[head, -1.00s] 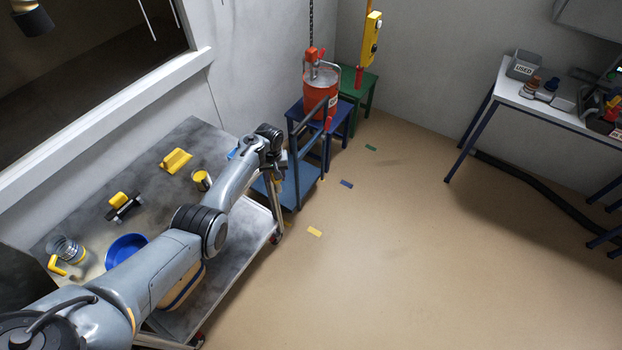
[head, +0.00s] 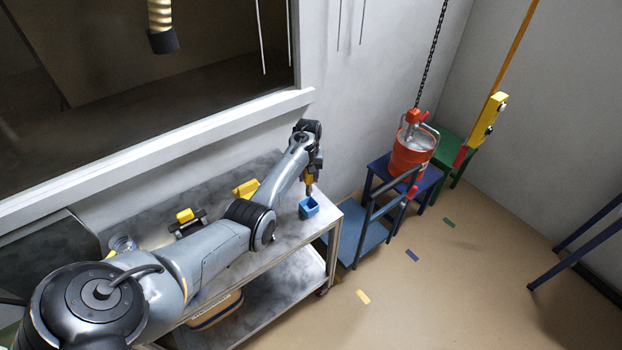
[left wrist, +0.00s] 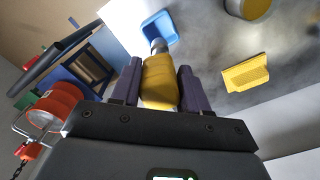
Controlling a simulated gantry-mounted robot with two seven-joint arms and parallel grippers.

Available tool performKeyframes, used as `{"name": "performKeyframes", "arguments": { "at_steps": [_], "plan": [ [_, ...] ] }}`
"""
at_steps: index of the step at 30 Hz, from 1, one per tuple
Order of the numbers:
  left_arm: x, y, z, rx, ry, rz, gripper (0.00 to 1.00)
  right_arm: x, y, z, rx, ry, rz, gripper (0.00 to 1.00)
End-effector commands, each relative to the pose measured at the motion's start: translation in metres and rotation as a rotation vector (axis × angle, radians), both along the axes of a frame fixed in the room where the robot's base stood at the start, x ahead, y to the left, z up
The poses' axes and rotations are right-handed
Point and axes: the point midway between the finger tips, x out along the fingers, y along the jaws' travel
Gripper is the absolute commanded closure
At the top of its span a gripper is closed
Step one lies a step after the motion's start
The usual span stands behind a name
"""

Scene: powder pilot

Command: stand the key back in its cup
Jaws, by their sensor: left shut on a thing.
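My left gripper (head: 310,179) is above the far right end of the grey bench top (head: 282,232). It is shut on the key (left wrist: 160,82), gripping its thick yellow handle between two dark purple fingers. The key's grey shaft points away from the gripper, toward the small blue cup (head: 309,207). In the left wrist view the shaft's end is at the open blue cup (left wrist: 160,27). I cannot tell whether the tip is inside the cup or just above it. My right gripper is not in view.
A yellow block (head: 246,188) and a black-and-yellow tool (head: 187,222) lie on the bench by the wall. A cylinder with a yellow face (left wrist: 248,8) is near the cup. An orange drum (head: 411,152) on a blue stand (head: 378,178) is to the right.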

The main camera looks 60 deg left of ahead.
Motion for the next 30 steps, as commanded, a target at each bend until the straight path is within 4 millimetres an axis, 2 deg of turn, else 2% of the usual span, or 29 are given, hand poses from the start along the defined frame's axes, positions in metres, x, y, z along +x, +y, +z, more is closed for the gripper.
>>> {"name": "performKeyframes", "arguments": {
  "at_steps": [10, 17, 30],
  "plan": [
    [0.000, 0.000, 0.001, 0.001, -0.001, 0.002, 1.00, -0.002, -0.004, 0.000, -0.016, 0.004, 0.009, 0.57],
    [-0.001, -0.001, 0.003, -0.002, 0.002, 0.017, 1.00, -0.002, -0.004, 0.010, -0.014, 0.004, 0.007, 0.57],
    [-0.001, -0.001, -0.027, -0.003, 0.001, 0.019, 1.00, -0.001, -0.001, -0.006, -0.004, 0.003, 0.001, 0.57]
  ]
}}
